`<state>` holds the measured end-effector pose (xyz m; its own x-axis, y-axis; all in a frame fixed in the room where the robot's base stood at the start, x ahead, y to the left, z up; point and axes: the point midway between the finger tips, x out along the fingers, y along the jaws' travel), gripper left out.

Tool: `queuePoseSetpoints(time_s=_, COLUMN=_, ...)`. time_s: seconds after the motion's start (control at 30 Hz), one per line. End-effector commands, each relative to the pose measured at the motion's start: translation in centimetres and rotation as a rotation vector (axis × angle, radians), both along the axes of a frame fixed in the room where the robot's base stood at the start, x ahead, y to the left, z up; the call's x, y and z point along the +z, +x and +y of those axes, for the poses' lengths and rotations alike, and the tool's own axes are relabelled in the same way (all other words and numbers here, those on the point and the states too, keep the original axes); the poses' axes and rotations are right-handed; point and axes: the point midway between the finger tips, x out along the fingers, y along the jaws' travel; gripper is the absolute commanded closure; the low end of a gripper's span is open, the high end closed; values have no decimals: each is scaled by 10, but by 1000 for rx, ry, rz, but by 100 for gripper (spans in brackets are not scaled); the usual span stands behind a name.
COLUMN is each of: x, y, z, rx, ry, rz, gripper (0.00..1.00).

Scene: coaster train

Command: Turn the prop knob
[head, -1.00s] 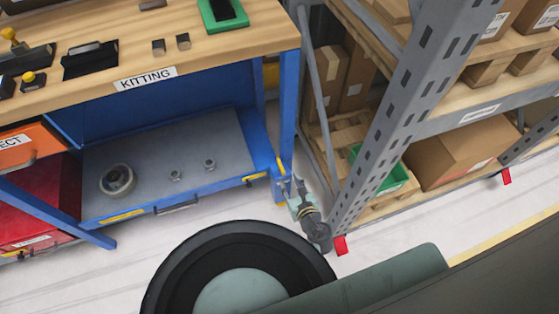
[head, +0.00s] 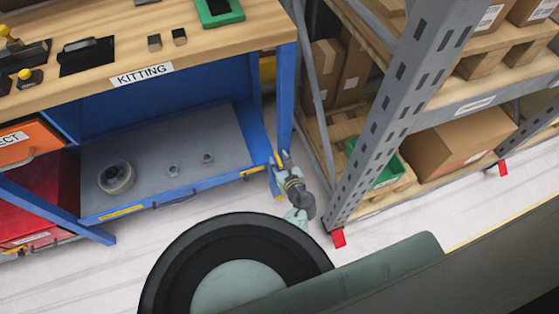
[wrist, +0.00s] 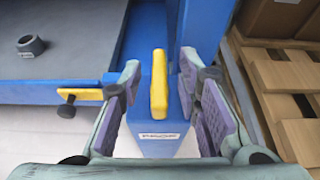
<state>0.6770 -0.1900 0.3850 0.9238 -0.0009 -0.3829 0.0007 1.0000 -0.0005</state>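The prop knob (wrist: 159,85) is a yellow upright bar on a blue block at the bench corner, with a white label below it. In the wrist view, my gripper (wrist: 160,70) is open, with one purple-padded finger on each side of the knob. Gaps show between the knob and both fingers. In the head view, my gripper (head: 281,158) is at the front right leg of the blue bench, where it is small and partly hides the knob.
The bench's grey lower shelf (head: 200,135) holds a ring-shaped part (head: 115,178) and two small parts. A yellow latch with a black knob (wrist: 67,108) is left of my gripper. A grey rack (head: 385,110) with cartons stands close on the right.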

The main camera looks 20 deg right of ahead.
Motion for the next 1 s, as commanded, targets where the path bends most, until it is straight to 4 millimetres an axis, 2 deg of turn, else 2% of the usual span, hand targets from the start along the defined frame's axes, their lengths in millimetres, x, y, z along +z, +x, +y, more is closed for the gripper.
queuePoseSetpoints(time_s=0.43, x=0, y=0, z=1, rx=1, ry=2, rz=0, gripper=100)
queuePoseSetpoints(time_s=1.0, x=1, y=2, z=7, rx=-53, ry=6, rz=0, gripper=100)
